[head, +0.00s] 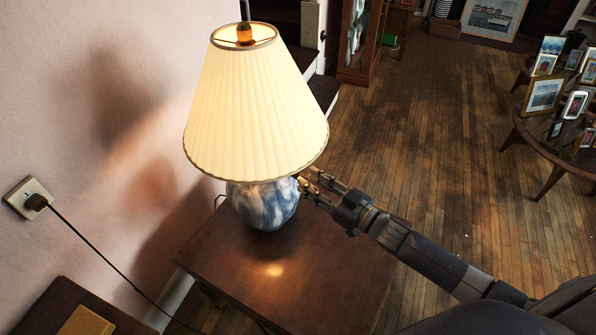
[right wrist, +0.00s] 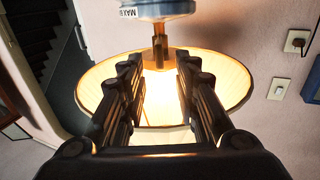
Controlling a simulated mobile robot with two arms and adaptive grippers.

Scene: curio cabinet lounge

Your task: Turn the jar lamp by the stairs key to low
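The jar lamp (head: 262,203) has a blue-and-white marbled jar base and a pleated cream shade (head: 255,105). It stands lit on a brown wooden side table (head: 330,275). My right gripper (head: 308,183) is at the right of the jar, just below the shade's rim. In the right wrist view my right gripper (right wrist: 160,68) has its fingers apart. The lamp's brass stem (right wrist: 159,47) shows between and beyond the fingertips, with the glowing inside of the shade around it. I cannot make out the key clearly or tell whether the fingers touch it. My left gripper is not in view.
A wall outlet (head: 28,198) with a plugged-in cord is on the pink wall at left. Stairs (head: 322,92) rise behind the lamp. A round table (head: 515,130) with several framed photos stands at right. The wooden floor (head: 430,130) between is clear.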

